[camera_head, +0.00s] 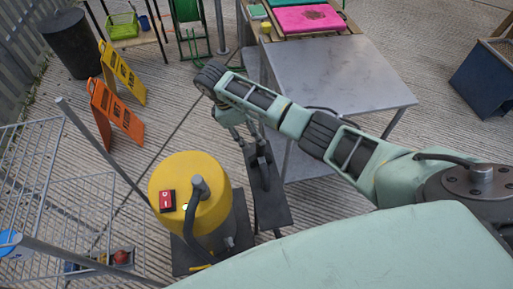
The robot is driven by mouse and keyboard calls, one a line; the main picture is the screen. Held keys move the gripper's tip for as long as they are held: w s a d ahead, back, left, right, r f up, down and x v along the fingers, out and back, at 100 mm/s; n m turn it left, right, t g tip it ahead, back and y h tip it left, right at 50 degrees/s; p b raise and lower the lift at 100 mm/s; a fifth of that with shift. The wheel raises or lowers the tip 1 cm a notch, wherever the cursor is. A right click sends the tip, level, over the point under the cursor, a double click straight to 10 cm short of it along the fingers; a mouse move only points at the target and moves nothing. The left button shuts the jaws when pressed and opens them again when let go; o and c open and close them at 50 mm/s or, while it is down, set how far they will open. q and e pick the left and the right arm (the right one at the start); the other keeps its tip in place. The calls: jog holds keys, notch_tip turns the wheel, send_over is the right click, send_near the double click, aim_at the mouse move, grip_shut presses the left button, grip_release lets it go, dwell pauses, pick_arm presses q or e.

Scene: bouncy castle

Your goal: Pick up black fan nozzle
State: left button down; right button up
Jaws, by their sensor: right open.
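A black nozzle-like piece (264,172) stands on a narrow dark stand (272,212), right of the yellow blower (183,215). I take it for the black fan nozzle; its lower end is hard to tell from the dark stand. My right arm reaches in from the right, and its gripper (246,137) points down just above the nozzle's upper end. The gripper is open and small in view, partly overlapping the nozzle's top. I cannot tell whether it touches. My left gripper is out of view.
A grey metal table (335,75) stands behind my right arm. A wire rack (70,200) is at the left. Orange (115,113) and yellow (122,72) floor signs stand beyond it. A blue bin (485,80) is at the far right. Open slatted floor lies between the signs and blower.

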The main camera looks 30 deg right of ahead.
aim_at(261, 156)
jog(key=f, duration=0.1)
jog(key=s+d+f, duration=0.1)
jog(key=f+p, duration=0.1)
jog(key=shift+s+d+f, duration=0.25)
jog(key=shift+s+d, duration=0.05)
jog(key=shift+d, duration=0.05)
jog(key=shift+x, duration=1.25)
jog(key=shift+w+f, duration=0.15)
jog(key=shift+f, duration=0.2)
jog(key=shift+c, duration=0.3)
jog(key=c, duration=0.6)
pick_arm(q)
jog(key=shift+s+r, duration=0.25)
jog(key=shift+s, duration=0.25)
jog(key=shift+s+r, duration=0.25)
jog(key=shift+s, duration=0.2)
pick_arm(e)
jog(key=c, duration=0.4)
jog(key=shift+r, duration=0.1)
jog(key=shift+c, duration=0.2)
